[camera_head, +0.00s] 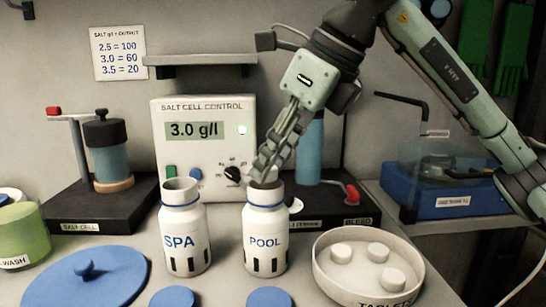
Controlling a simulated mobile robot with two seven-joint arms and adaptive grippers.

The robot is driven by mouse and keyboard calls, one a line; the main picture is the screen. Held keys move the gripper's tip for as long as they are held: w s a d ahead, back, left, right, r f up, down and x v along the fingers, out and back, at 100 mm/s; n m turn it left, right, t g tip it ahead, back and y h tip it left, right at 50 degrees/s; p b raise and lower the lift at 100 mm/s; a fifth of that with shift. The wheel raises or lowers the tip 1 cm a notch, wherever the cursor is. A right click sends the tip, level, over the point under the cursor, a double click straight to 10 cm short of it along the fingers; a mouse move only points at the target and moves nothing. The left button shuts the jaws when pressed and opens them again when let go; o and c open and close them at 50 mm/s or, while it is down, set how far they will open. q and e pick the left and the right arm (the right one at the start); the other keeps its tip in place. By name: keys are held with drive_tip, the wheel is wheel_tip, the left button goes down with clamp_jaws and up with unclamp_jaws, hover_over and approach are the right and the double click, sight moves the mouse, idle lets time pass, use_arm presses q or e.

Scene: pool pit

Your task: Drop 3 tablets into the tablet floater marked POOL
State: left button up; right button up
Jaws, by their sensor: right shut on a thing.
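The white POOL floater (265,242) stands upright at the middle front of the bench, its top open. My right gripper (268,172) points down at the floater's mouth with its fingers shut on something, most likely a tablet. The held thing is mostly hidden by the fingers and rim. Whether tablets are inside the POOL floater cannot be seen. My left gripper is not in view.
The open SPA floater (183,240) stands close left of the POOL floater. Two blue caps (172,297) and a large blue lid (95,277) lie in front. The control box (205,140) reads 3.0 g/l behind. A blue cylinder (309,150) stands behind the gripper.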

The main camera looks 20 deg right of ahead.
drive_tip(key=o, duration=1)
drive_tip(key=shift+r, duration=0.1)
wheel_tip(320, 180, up, 2)
drive_tip(key=shift+r+p, duration=0.15)
drive_tip(key=shift+p, duration=0.45)
drive_tip(key=shift+r, duration=1.8)
